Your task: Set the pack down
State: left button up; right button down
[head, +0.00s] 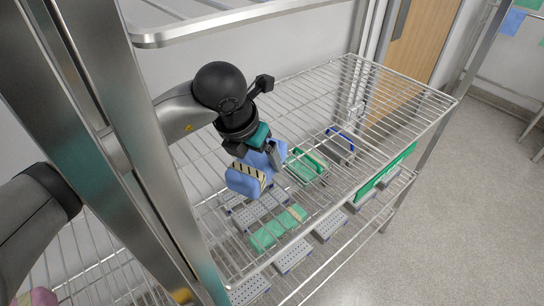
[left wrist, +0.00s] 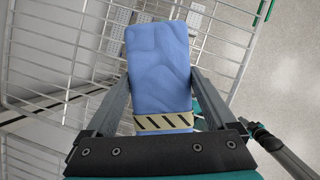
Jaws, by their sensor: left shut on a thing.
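The blue wrapped pack (head: 242,181) has a cream band with dark diagonal stripes. My left gripper (head: 262,160) is shut on it, and the pack hangs tilted over the wire shelf (head: 385,108) in the head view. I cannot tell whether the pack's lower end touches the wires. In the left wrist view the pack (left wrist: 160,65) lies between the two fingers, with the striped band close to the palm. Part of the pack is hidden behind my left gripper in the head view.
Green packs (head: 278,228) and a green item in a wire holder (head: 306,166) show at the shelf, near a blue-edged holder (head: 342,146). Grey perforated trays (head: 294,256) show lower down. Metal posts stand at left, and an upper shelf edge (head: 230,22) crosses above.

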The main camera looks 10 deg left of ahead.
pick_arm(q)
notch_tip(320, 180, down, 5)
jog(key=shift+f, duration=0.1)
jog(key=o, duration=1.3)
jog(key=shift+o, duration=0.2)
jog(key=p+v, duration=0.1)
jog(key=v, duration=1.1)
